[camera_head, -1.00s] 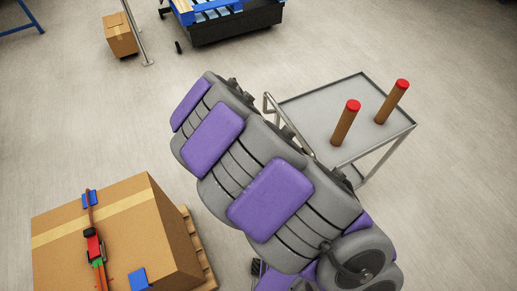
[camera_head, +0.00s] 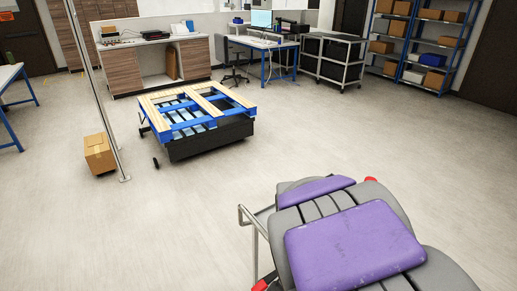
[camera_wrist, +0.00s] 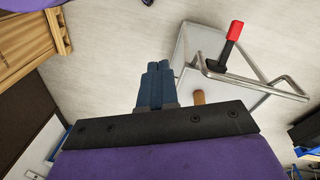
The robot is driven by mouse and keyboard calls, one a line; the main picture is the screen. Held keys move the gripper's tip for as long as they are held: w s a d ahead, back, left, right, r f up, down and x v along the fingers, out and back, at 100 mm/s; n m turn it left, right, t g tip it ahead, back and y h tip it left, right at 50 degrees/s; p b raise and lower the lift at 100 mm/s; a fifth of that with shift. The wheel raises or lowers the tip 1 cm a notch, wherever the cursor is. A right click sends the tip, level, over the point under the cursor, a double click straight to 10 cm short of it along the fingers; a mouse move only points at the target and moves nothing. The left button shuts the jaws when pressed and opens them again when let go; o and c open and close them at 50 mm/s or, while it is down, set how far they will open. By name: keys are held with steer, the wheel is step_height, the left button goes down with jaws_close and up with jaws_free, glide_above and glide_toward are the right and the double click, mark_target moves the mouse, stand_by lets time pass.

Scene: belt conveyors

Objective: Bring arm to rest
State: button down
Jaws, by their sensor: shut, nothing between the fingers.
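My arm (camera_head: 352,246), grey with purple pads, fills the lower right of the head view. My gripper is out of sight there. In the wrist view my gripper (camera_wrist: 158,68) shows its blue-grey fingers side by side, shut and empty, above the pale floor. The fingers are left of a metal cart.
The cart (camera_wrist: 190,40) has a bent metal handle (camera_wrist: 255,86). A red-topped dark post (camera_wrist: 236,31) and a brown peg (camera_wrist: 199,97) show by it. My arm mostly hides the cart in the head view. A pallet cart (camera_head: 205,135) and a carton (camera_head: 99,153) stand beyond open floor.

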steer(key=s+d+r+n, duration=0.1)
steer(key=s+d+n, duration=0.1)
steer(key=s, duration=0.6)
steer(key=s+d+r+n+g+y+b, duration=0.1)
steer(key=s+n, duration=0.3)
steer(key=s, duration=0.4)
steer(key=shift+s+d+r+n+y, duration=0.2)
steer(key=shift+d+r+n+y, duration=0.15)
steer(key=shift+d, duration=0.5)
steer(key=shift+a, duration=0.1)
steer(key=shift+a, duration=0.5)
steer(key=shift+d, duration=0.1)
steer(key=shift+d, duration=0.3)
